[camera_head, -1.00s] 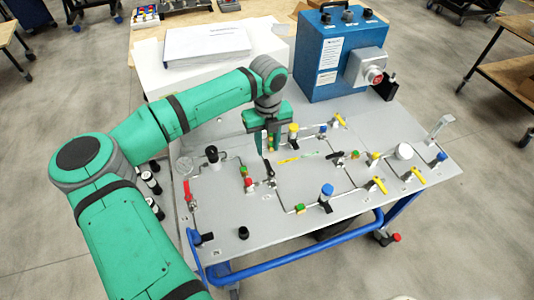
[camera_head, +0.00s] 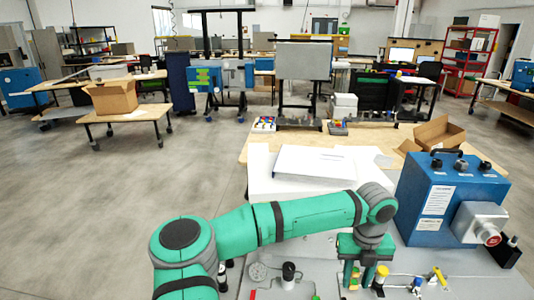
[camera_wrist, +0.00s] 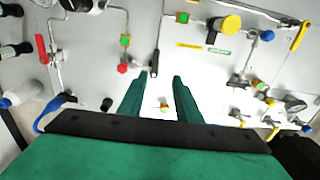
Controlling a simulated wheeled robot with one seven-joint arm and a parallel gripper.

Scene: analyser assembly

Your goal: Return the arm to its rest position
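My gripper (camera_head: 362,272) hangs at the end of my green arm, over the grey panel (camera_head: 450,288), with its fingers pointing down. In the wrist view my gripper (camera_wrist: 160,92) has its two green fingers apart, with nothing held between them. A small green and orange fitting (camera_wrist: 164,105) on the panel shows through the gap. My arm is bent, reaching out over the panel from the left. The lower part of the panel is cut off in the head view.
Valves and pipes crowd the panel, among them a red-handled valve (camera_wrist: 42,47) and a yellow knob (camera_wrist: 231,24). A blue box (camera_head: 430,200) stands right of my gripper. A white box (camera_head: 262,180) lies behind my arm. Open floor (camera_head: 130,180) is at the left.

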